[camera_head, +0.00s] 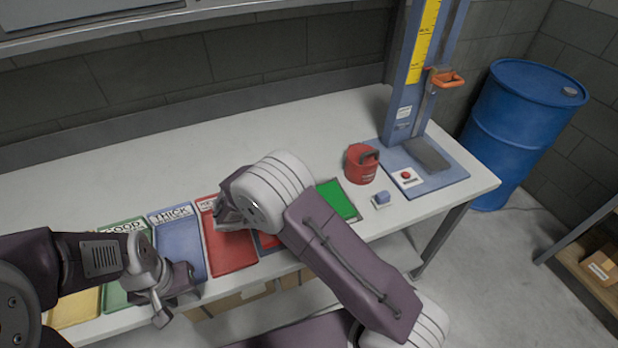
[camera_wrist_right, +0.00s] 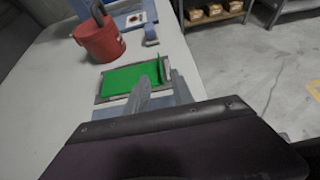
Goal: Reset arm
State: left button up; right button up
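My left arm comes in from the left in the head view. Its gripper (camera_head: 180,283) hangs over the front of the blue and green trays, and its fingertips are too small to make out. My right arm reaches across the table from the lower right. Its gripper (camera_head: 228,212) is over the red tray (camera_head: 232,252), partly hidden by the white wrist. In the right wrist view, grey finger parts (camera_wrist_right: 150,95) show in front of a green-bottomed tray (camera_wrist_right: 130,78). I see nothing held, but the gap between the fingers is unclear.
Labelled trays line the table's front edge: yellow (camera_head: 78,308), green (camera_head: 113,296) and blue (camera_head: 185,245). A red container (camera_head: 361,165), a small blue block (camera_head: 383,197) and a blue measuring stand (camera_head: 408,90) are at the right. A blue barrel (camera_head: 520,125) stands beyond. The table's back (camera_head: 180,150) is clear.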

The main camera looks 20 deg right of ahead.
jog(key=shift+d, duration=0.2)
jog(key=s+d+r+m+g+y, duration=0.2)
jog(key=s+d+r+m+g, duration=0.15)
jog(key=d+r+m, duration=0.35)
jog(key=s+f+m+y, duration=0.35)
jog(key=s+y, duration=0.25)
jog(key=s, duration=0.3)
jog(key=a+f+m+t+y, duration=0.3)
jog(key=a+m+y, duration=0.1)
jog(key=a+m, duration=0.3)
jog(key=shift+w+m+t, duration=0.25)
jog(key=shift+m+t, duration=0.1)
jog(key=shift+m, duration=0.5)
jog(key=shift+s, duration=0.1)
